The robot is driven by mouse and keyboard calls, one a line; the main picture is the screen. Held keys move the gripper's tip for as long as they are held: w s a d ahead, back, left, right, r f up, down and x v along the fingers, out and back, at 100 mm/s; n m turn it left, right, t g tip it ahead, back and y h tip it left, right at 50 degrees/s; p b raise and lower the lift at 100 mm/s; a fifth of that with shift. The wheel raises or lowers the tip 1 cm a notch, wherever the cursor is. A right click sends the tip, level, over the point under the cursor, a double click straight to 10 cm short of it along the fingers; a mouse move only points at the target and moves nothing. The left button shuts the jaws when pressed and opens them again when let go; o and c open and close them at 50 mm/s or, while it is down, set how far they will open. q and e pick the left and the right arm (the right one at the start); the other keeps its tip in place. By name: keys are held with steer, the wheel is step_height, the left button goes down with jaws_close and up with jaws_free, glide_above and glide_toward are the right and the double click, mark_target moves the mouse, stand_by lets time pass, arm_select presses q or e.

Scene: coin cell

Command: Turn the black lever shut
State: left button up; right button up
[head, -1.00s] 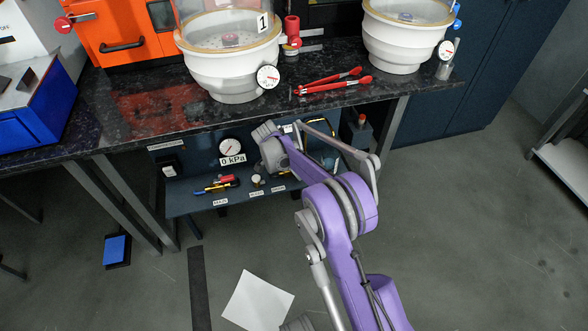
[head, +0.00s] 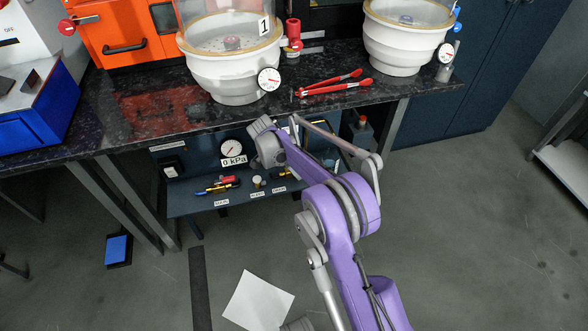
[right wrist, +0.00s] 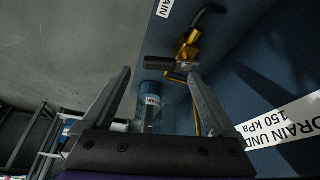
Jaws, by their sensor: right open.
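My right gripper (right wrist: 159,74) is open, one finger on each side of the picture. My left gripper is not in view.
A blue shelf (head: 190,206) under the black bench (head: 130,121) carries a pressure gauge (head: 231,148) and a red-handled valve (head: 228,180). White pots (head: 228,67) and red tongs (head: 335,86) stand on the bench.

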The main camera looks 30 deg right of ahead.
steer(key=p+v, duration=0.1)
steer(key=v, duration=0.6)
steer(key=shift+r, duration=0.15)
steer(key=shift+a, duration=0.1)
